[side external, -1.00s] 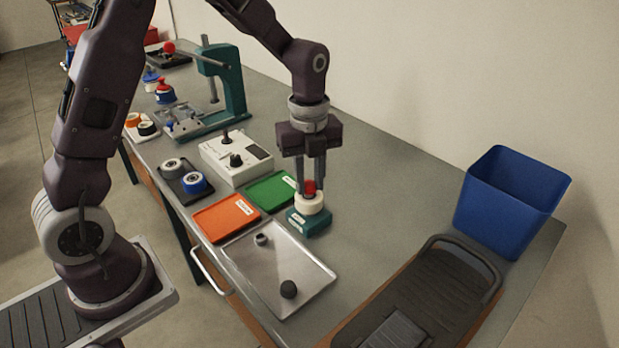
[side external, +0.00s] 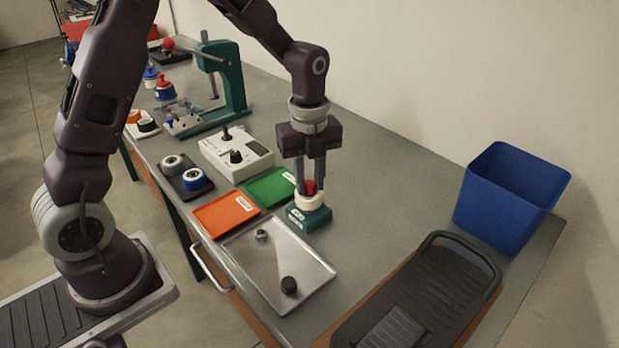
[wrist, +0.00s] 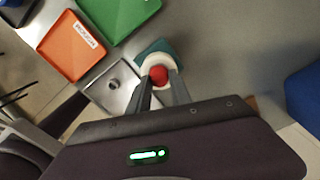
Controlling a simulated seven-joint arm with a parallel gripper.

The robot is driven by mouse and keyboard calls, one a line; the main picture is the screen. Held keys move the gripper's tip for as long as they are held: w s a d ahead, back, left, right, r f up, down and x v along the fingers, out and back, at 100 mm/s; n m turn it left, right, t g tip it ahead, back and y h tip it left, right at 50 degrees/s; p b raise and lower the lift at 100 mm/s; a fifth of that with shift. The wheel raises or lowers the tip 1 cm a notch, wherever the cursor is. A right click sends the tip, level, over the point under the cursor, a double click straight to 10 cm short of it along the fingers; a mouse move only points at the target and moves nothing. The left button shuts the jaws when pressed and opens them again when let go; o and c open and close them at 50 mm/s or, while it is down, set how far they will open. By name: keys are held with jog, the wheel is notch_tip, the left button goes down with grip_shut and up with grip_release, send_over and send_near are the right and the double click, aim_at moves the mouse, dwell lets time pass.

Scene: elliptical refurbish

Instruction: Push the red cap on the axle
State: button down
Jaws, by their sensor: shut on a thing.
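The red cap (side external: 310,187) sits between my gripper's fingertips, just at the top of a white wheel (side external: 310,201). The wheel rests on a teal block (side external: 309,219) on the bench. My gripper (side external: 311,184) points straight down and is shut on the red cap. In the wrist view the red cap (wrist: 158,75) shows between the two fingers, over the middle of the white wheel (wrist: 148,64). The axle is hidden under the cap and wheel, and I cannot tell how far down the cap sits.
An orange tray (side external: 225,215), a green tray (side external: 270,187) and a metal tray (side external: 310,262) lie left of and in front of the block. A white box with knobs (side external: 236,156) stands behind. A blue bin (side external: 510,200) stands right. Bench between block and bin is clear.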

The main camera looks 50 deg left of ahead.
jog(key=c, duration=1.1)
grip_release()
notch_tip(320, 180, up, 7)
jog(key=s+d+r+n+t, duration=0.1)
jog(key=s+r+n, duration=0.3)
jog(key=s+n, duration=0.7)
jog(key=s+r+n+t, duration=0.4)
jog(key=s+r+n, duration=0.1)
jog(key=s+n, duration=0.6)
jog(key=shift+s+d+n, duration=0.3)
jog(key=shift+s+d, duration=0.05)
jog(key=shift+s, duration=0.25)
